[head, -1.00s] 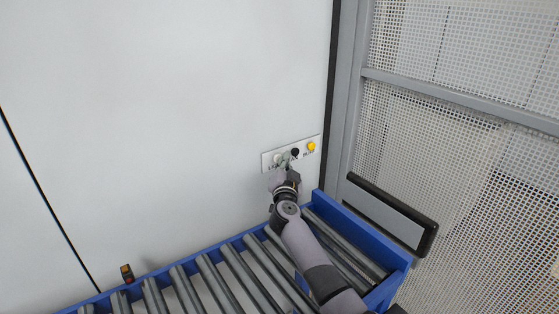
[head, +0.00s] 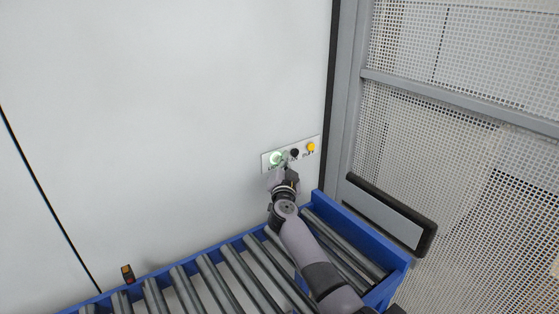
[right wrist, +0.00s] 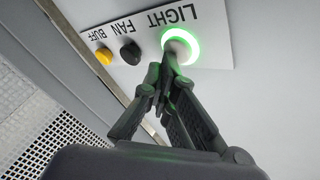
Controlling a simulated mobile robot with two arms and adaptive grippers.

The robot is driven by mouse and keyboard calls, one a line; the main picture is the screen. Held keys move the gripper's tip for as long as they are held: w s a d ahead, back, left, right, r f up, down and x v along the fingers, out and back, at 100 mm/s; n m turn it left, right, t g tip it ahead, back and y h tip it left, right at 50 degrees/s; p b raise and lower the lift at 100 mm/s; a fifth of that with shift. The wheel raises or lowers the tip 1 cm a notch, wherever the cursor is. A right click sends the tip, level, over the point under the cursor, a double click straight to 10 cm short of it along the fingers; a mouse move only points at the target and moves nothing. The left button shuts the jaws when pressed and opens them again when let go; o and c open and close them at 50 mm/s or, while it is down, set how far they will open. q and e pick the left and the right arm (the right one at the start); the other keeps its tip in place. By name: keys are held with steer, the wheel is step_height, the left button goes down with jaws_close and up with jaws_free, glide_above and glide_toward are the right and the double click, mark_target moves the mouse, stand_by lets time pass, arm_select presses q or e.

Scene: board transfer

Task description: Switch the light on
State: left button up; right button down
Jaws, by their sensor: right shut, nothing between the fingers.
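The light button (head: 276,158) is at the left end of a white panel (head: 292,153) on the wall and glows green. In the right wrist view the light button (right wrist: 181,46) shows a bright green ring beside the word LIGHT. My right gripper (head: 284,165) is shut and empty just in front of the panel. In the right wrist view the right gripper's fingertips (right wrist: 166,62) overlap the button's lower left edge; I cannot tell whether they touch it. My left gripper is not in view.
A black fan knob (head: 295,153) and a yellow buff knob (head: 311,146) sit to the right of the light button. A blue roller conveyor (head: 330,203) runs below the panel. A mesh fence (head: 440,130) with a black-edged handle plate stands at the right.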

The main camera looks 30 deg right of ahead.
steer(key=shift+s+r+p, duration=0.1)
steer(key=shift+s+p, duration=0.05)
steer(key=shift+p, duration=0.25)
steer(key=shift+s+a, duration=0.1)
steer(key=s+p, duration=0.4)
steer(key=s, duration=0.2)
steer(key=shift+d+p, duration=0.3)
stand_by(0.3)
